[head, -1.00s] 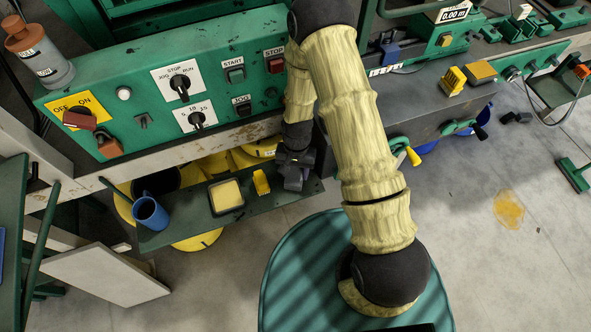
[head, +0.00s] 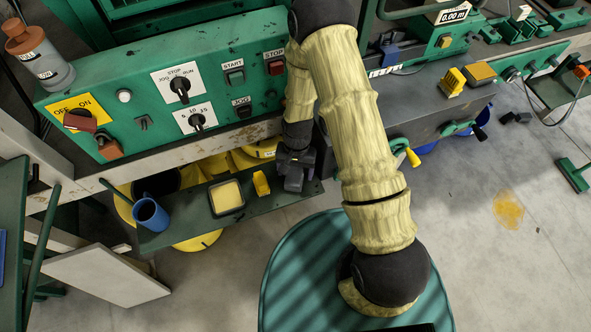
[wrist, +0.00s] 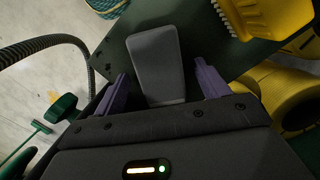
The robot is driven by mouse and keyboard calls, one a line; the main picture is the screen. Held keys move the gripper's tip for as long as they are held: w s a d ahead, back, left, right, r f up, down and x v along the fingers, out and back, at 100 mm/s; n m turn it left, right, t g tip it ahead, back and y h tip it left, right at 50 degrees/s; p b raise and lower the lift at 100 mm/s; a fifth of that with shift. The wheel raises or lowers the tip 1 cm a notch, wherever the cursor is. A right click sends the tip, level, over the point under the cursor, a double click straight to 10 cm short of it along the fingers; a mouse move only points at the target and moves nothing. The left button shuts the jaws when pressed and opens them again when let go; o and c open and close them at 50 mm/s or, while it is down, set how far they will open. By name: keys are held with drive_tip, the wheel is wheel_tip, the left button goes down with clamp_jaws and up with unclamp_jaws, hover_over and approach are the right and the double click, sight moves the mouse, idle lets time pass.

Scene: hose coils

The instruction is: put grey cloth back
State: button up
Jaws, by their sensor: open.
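A grey, flat-faced piece with rounded corners, which I take to be the grey cloth (wrist: 156,62), lies over the dark green shelf in the wrist view. My gripper (wrist: 163,84) has its two purple fingers apart, one on each side of the grey piece. A gap shows between the piece and the right finger; the left finger is closer to it. In the head view my gripper (head: 296,172) is low at the right end of the green shelf (head: 180,232). There I cannot make out the grey piece apart from the gripper.
On the shelf stand a blue mug (head: 150,215), a tray with a yellow block (head: 227,196) and a small yellow item (head: 261,183). In the wrist view a yellow brush-like object (wrist: 262,17) is near the right finger. The green control panel (head: 150,90) rises behind.

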drive_tip(key=shift+s+r+p, duration=0.15)
drive_tip(key=shift+r+p, duration=0.15)
drive_tip(key=shift+r, duration=0.6)
drive_tip(key=shift+w+d+r+p, duration=0.1)
drive_tip(key=shift+w+r+p, duration=0.1)
drive_tip(key=shift+r+p, duration=0.65)
drive_tip(key=shift+w+r+p, duration=0.25)
drive_tip(key=shift+r+p, duration=0.4)
drive_tip(key=shift+r, duration=0.4)
drive_tip(key=shift+w+d+r+p, duration=0.1)
drive_tip(key=shift+w+r+p, duration=0.1)
drive_tip(key=shift+r+p, duration=0.65)
drive_tip(key=shift+r, duration=0.1)
drive_tip(key=f+b, duration=0.4)
drive_tip(key=f, duration=0.1)
drive_tip(key=s+f+b, duration=0.1)
drive_tip(key=f+b, duration=0.1)
drive_tip(key=f, duration=0.1)
drive_tip(key=shift+s+a, duration=0.1)
drive_tip(key=shift+a, duration=0.05)
wheel_tip(320, 180, up, 7)
drive_tip(key=p, duration=0.6)
drive_tip(key=shift+a, duration=0.1)
